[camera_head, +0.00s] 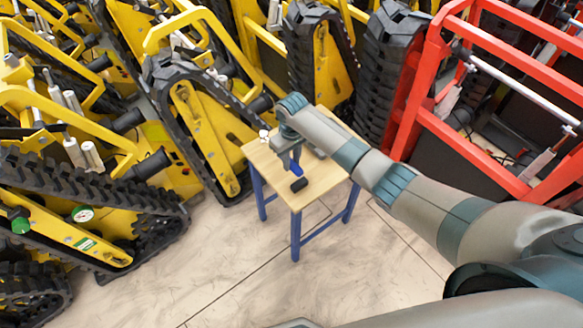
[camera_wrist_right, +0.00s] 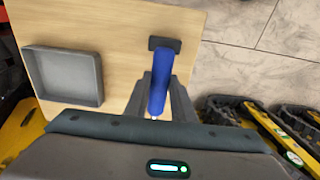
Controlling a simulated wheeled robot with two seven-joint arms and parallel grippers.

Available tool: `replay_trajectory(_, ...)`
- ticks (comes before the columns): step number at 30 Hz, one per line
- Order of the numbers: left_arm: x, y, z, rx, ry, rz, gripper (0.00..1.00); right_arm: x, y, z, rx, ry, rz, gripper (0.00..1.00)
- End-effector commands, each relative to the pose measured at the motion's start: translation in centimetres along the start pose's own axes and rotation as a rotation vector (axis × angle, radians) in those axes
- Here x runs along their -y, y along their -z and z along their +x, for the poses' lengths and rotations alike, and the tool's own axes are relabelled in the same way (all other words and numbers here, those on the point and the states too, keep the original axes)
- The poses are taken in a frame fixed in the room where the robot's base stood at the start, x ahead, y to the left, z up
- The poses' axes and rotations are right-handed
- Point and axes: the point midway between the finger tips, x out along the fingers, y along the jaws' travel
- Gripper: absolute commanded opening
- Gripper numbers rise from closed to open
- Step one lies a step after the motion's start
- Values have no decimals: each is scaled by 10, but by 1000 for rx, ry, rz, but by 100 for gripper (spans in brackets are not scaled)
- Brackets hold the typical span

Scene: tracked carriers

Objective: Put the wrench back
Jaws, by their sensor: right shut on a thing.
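My right gripper (camera_head: 295,162) is over the small wooden-topped table (camera_head: 259,157) and shut on a tool with a blue handle, which I take for the wrench (camera_head: 297,172). In the right wrist view the blue handle (camera_wrist_right: 160,75) stands between the two grey fingers and points away from the palm. A dark block (camera_wrist_right: 165,43) shows at the handle's far end, near the table's edge; I cannot tell whether it is joined to the handle or touches the tabletop. A shallow grey square tray (camera_wrist_right: 98,78) lies on the tabletop to the left. My left gripper is not in view.
Yellow tracked carriers (camera_head: 190,105) crowd the left and back of the table. A red frame (camera_head: 432,112) with a black track stands close on the right. The tiled floor (camera_head: 230,275) in front is clear. Bare tabletop (camera_wrist_right: 120,35) lies between tray and tool.

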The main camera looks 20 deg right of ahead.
Motion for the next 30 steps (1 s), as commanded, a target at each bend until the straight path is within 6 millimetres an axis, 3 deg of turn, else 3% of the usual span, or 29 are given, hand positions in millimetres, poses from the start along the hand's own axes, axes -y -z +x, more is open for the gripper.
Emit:
replay_trajectory(5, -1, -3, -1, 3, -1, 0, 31, 0, 0, 1, -1, 0, 0, 0)
replay_trajectory(15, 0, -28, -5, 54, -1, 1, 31, 1, -1, 36, 0, 0, 1, 0)
replay_trajectory(23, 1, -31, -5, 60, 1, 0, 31, 1, -1, 39, -2, 0, 0, 0)
replay_trajectory(24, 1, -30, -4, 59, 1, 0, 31, 1, -2, 40, 0, 0, 0, 25)
replay_trajectory(26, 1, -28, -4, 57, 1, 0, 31, 1, -2, 40, 0, 0, 1, 39)
replay_trajectory(30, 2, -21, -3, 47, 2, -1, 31, 1, -2, 40, 0, 0, 1, 41)
